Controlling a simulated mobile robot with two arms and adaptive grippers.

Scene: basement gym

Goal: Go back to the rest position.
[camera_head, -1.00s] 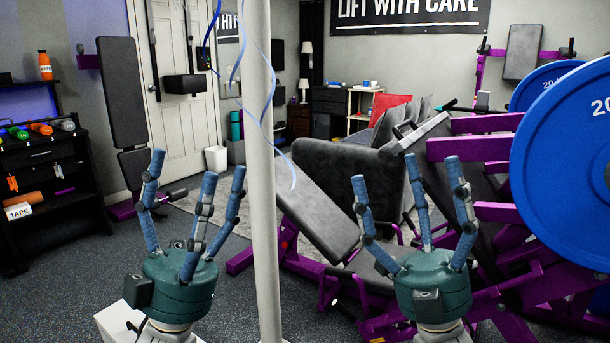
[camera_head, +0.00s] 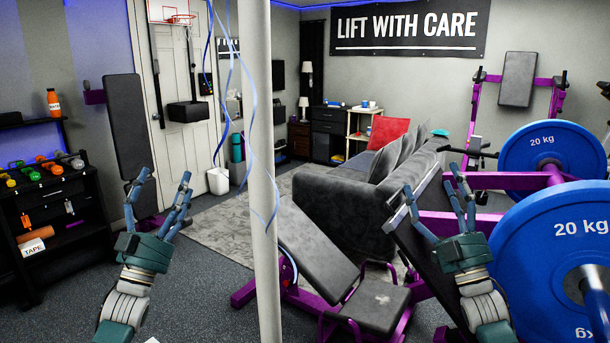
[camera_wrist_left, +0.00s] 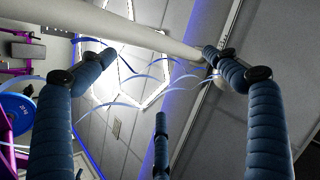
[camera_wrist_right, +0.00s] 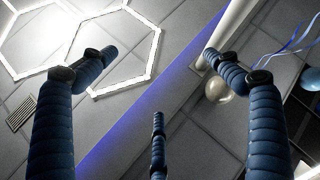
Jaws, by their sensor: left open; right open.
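My left gripper (camera_head: 160,193) is raised at the left of the head view, its blue fingers spread and pointing up. My right gripper (camera_head: 461,202) is raised at the right of the head view, also open with fingers up, in front of the purple gym machine. Both are empty. The left wrist view shows the open fingers (camera_wrist_left: 160,110) against the ceiling, with a white pole (camera_wrist_left: 125,30) crossing above.
A white pole (camera_head: 262,180) with blue ribbons stands between my grippers. A weight bench (camera_head: 318,250) is ahead, and a machine with blue plates (camera_head: 560,260) is close on the right. A dumbbell rack (camera_head: 55,210) is at left. Grey floor (camera_head: 210,280) is free between rack and bench.

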